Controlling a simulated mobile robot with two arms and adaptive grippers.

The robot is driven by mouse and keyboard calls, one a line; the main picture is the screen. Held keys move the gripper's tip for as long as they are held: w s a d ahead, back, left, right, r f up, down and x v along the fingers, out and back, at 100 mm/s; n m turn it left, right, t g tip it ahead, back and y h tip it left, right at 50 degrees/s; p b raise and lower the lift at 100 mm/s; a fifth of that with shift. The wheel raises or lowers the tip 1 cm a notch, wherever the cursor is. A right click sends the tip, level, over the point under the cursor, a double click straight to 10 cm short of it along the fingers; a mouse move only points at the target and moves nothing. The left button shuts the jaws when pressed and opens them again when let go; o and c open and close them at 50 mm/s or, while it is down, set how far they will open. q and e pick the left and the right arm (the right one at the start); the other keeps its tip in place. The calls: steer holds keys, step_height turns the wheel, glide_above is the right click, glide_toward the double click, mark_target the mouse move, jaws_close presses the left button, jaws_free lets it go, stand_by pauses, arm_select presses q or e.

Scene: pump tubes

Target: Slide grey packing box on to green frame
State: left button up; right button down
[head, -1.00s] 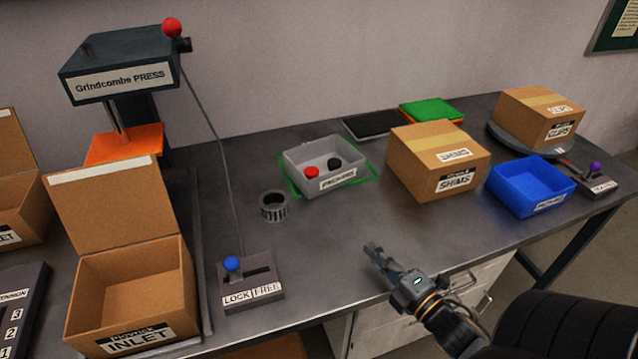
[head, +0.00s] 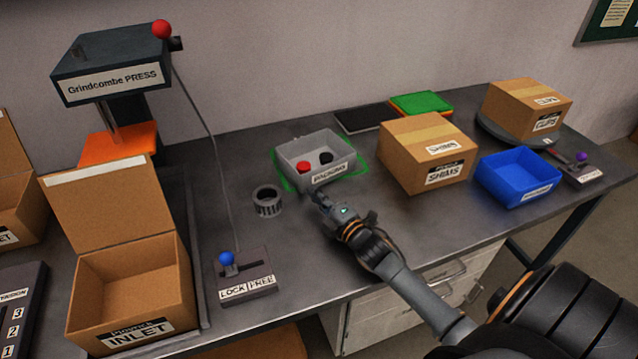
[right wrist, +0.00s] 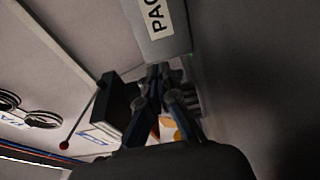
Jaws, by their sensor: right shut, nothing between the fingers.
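The grey packing box (head: 322,177) is an open tray with a red and a black part inside. It sits over the green frame (head: 362,172) marked on the bench; green shows at its left and right sides. I cannot tell whether it lies fully within the frame. My right gripper (head: 317,196) is shut and empty, at the front edge of the box near its label. In the right wrist view, the shut fingertips (right wrist: 158,72) are close to the labelled wall of the packing box (right wrist: 155,35); contact is unclear. My left gripper is not in view.
A grey ribbed ring (head: 267,203) stands left of the box. The shims carton (head: 415,160) and blue bin (head: 515,182) are to the right. A lock/free lever (head: 245,275), the inlet carton (head: 130,290) and the press (head: 115,75) are left. The bench front is clear.

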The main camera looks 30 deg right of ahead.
mark_target(321, 174)
steer(key=shift+w+d, duration=1.3)
steer(key=shift+d, duration=0.1)
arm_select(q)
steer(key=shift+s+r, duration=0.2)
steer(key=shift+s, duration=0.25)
arm_select(e)
steer(key=w+d+b, duration=0.2)
steer(key=w, duration=0.1)
steer(key=shift+d+f, duration=0.1)
steer(key=shift+d, duration=0.3)
steer(key=shift+w+d, duration=0.1)
steer(key=shift+w, duration=0.05)
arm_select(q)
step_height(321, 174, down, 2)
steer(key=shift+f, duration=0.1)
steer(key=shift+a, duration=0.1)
